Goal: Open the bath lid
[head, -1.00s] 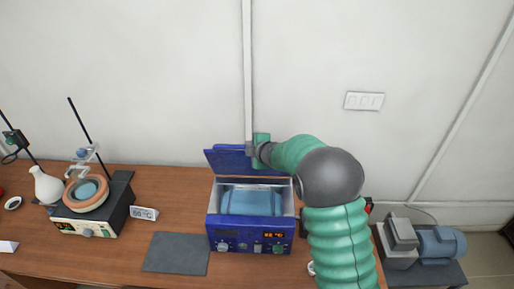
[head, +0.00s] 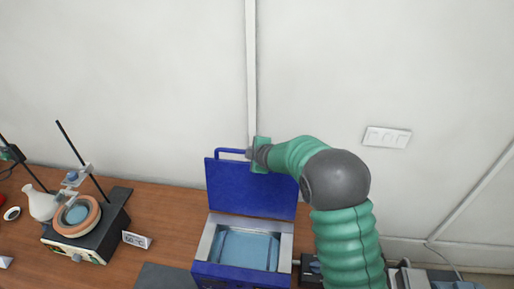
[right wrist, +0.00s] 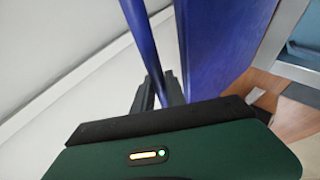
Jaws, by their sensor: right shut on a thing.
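The blue bath (head: 240,279) stands on the bench with its blue lid (head: 250,187) raised roughly upright at the back. Its inside shows a pale blue surface (head: 246,249) within a metal rim. A blue bar handle (head: 229,152) runs along the lid's top edge. My right gripper (head: 252,154) is at the right part of this handle and shut on it. In the right wrist view the handle bar (right wrist: 143,40) runs down between the dark fingers (right wrist: 158,100), with the lid (right wrist: 218,45) beside it. My left gripper is not in view.
A hotplate (head: 88,238) with a ringed dish (head: 77,214) and stand rod stands to the left, beside a white flask (head: 40,203). A small display card (head: 136,240) and a dark mat (head: 165,277) lie between it and the bath. The wall (head: 180,80) is close behind.

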